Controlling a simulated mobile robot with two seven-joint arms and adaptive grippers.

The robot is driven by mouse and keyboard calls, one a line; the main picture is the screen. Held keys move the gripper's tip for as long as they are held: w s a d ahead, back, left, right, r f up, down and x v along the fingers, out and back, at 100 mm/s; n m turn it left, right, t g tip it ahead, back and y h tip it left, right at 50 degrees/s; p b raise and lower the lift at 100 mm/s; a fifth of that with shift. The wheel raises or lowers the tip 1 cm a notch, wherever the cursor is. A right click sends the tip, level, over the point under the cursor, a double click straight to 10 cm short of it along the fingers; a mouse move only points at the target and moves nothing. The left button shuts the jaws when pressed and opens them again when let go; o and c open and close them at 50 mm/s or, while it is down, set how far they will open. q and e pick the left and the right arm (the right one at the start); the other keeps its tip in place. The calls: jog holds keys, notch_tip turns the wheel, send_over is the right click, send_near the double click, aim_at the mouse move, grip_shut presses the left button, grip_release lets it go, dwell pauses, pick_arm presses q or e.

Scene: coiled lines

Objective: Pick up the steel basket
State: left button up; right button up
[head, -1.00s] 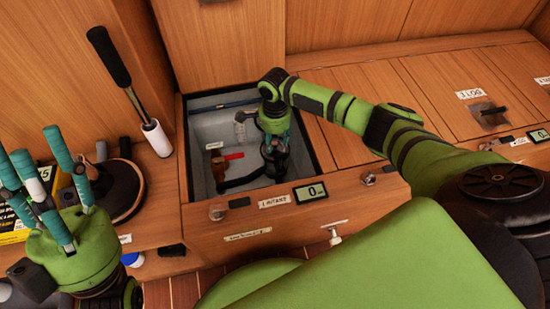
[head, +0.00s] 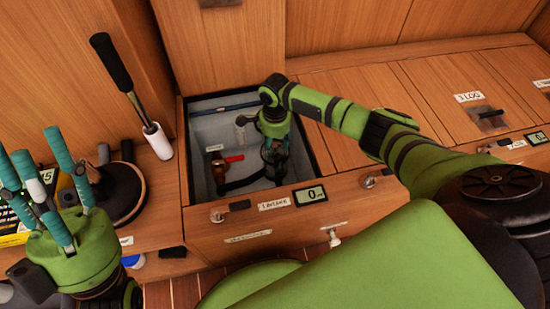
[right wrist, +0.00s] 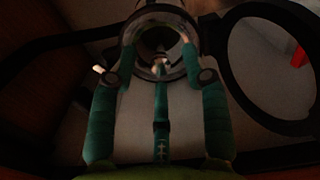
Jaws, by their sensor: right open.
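My right gripper (head: 274,148) reaches down into the open compartment, its teal fingers open at a dark round strainer-like fitting (head: 283,170). In the right wrist view, my spread fingers (right wrist: 160,62) lie close to a round metal-rimmed cylinder (right wrist: 150,14) with a dark inside. This may be the steel basket or its housing; I cannot tell which, nor whether the fingers touch it.
The compartment (head: 190,150) has narrow walls, a black hose (head: 240,184) and a red-handled valve (head: 233,158). A wooden front with a small display (head: 310,195) borders it. A black-handled tool (head: 110,60) stands at left. Closed wooden lids (head: 375,85) lie at right.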

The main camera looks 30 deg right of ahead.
grip_shut()
